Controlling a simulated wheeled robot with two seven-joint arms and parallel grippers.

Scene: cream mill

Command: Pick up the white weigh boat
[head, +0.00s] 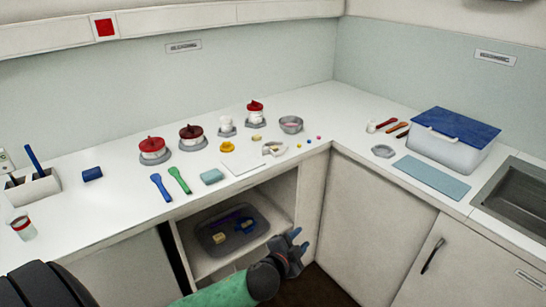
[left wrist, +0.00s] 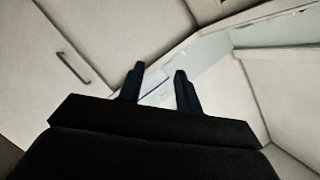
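A small white dish that looks like the white weigh boat (head: 273,149) sits on the counter at the back corner edge of a white board, in the head view. My left gripper (head: 298,239) is in front of the counter, low by the open shelf, clear of the weigh boat. In the left wrist view its two dark fingers (left wrist: 158,88) stand apart with nothing held between them. The weigh boat cannot be made out in the left wrist view. My right gripper is not in view.
The white board (head: 243,167) lies near the counter's front edge. A grey bowl (head: 291,124), a yellow piece (head: 228,146) and small coloured balls are close by. Red-lidded jars (head: 153,150) stand left. Below, an open shelf holds a grey tray (head: 211,247). A blue-lidded box (head: 453,138) stands right.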

